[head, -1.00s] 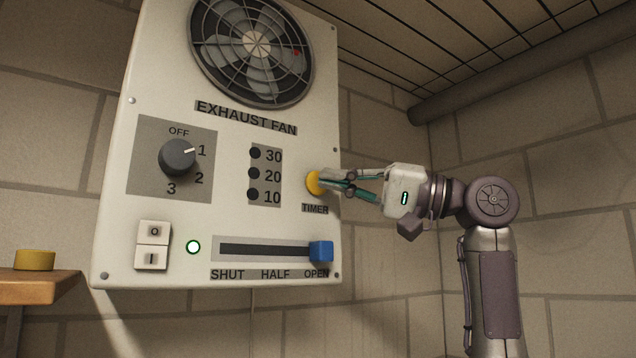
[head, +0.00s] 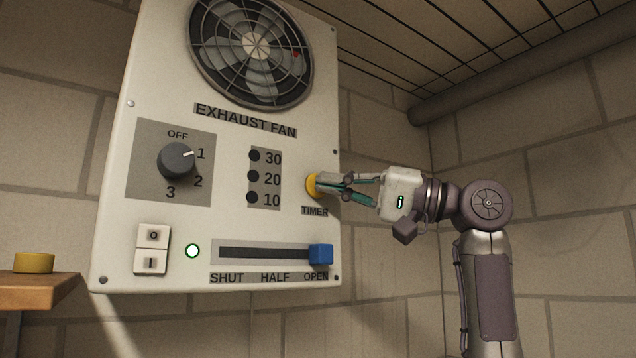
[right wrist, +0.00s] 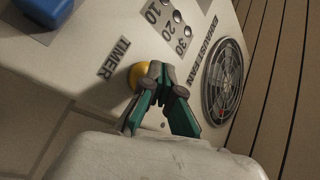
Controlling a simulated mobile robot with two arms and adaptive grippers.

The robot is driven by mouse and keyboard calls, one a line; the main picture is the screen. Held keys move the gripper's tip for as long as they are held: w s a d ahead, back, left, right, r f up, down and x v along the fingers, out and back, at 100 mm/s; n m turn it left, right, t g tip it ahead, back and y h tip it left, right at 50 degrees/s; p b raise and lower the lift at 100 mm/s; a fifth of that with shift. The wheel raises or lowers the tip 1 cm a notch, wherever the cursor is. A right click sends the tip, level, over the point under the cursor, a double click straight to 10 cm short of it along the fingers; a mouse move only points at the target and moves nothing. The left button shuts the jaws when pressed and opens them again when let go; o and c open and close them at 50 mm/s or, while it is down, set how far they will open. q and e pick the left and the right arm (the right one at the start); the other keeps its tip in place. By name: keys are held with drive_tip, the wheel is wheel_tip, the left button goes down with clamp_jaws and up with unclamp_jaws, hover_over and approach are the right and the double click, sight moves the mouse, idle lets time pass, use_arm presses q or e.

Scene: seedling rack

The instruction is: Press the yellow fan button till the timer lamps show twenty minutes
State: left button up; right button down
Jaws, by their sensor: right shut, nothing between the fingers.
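The yellow timer button (head: 312,186) is on the right side of the white exhaust fan panel (head: 225,115), above the TIMER label. My right gripper (head: 321,184) is shut and empty, its fingertips at the button and covering part of it. In the right wrist view the shut fingertips (right wrist: 157,70) overlap the yellow button (right wrist: 138,74); whether they press it in I cannot tell. The timer lamps (head: 253,176) beside 30, 20 and 10 all look dark. My left gripper is not in view.
The dial (head: 177,161) points to 1. A blue slider knob (head: 321,254) sits at OPEN, below the button. A green-ringed lamp (head: 192,251) glows near the white rocker switch (head: 152,248). A yellow round thing (head: 34,262) rests on a wooden shelf (head: 35,292) at left.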

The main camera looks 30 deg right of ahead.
drive_tip(key=shift+w, duration=0.45)
idle(0.8)
drive_tip(key=shift+s, duration=0.75)
drive_tip(key=shift+s, duration=0.15)
drive_tip(key=s, duration=0.2)
drive_tip(key=s+b, duration=0.1)
drive_tip(key=s, duration=0.1)
drive_tip(key=shift+s+d, duration=0.2)
drive_tip(key=shift+s, duration=0.2)
idle(2.0)
